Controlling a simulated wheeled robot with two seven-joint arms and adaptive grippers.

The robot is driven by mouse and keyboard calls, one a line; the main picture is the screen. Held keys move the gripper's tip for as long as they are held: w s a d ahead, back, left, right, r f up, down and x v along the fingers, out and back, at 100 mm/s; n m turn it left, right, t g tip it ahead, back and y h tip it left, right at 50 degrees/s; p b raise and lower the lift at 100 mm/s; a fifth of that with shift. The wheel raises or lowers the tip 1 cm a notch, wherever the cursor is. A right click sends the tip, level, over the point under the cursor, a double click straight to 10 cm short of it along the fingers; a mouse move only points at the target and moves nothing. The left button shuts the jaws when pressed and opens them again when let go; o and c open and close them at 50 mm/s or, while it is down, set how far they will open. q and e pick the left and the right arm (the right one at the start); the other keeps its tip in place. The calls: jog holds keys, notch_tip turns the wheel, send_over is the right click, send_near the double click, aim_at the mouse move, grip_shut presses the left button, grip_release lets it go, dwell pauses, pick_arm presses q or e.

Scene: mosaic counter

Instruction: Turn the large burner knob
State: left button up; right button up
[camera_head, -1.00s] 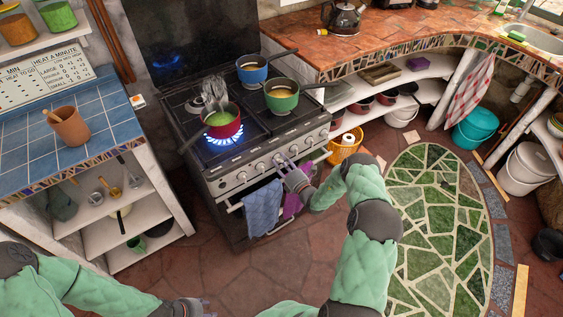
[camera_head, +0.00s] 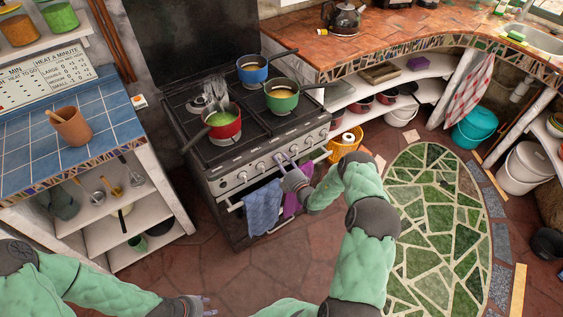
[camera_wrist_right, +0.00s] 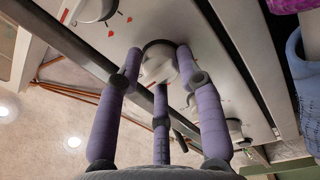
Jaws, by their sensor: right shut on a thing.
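The stove (camera_head: 222,184) has a row of burner knobs along its front panel. In the wrist view, the fingers of my right gripper (camera_wrist_right: 160,68) are closed around a round, pale knob (camera_wrist_right: 157,62) with a dark rim. In the head view my right gripper (camera_head: 282,162) is at the middle of the knob row and covers that knob. My left gripper (camera_head: 208,304) is low at the bottom edge, away from the stove. Its finger opening is too small to judge.
A red pot (camera_head: 226,131), a blue pot (camera_head: 252,77) and a green pot (camera_head: 282,103) stand on the stove. A blue towel (camera_head: 262,208) hangs on the oven handle beside a purple cloth (camera_head: 291,204). The floor (camera_head: 260,270) before the stove is clear.

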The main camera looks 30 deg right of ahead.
jog(key=shift+w+d+r, duration=0.1)
jog(key=shift+d+r, duration=0.15)
jog(key=shift+d, duration=0.2)
jog(key=o, duration=1.1)
jog(key=shift+f, duration=0.15)
jog(key=shift+a+f, duration=0.1)
jog(key=shift+a, duration=0.1)
jog(key=s, duration=1.2)
jog(key=shift+f, duration=0.35)
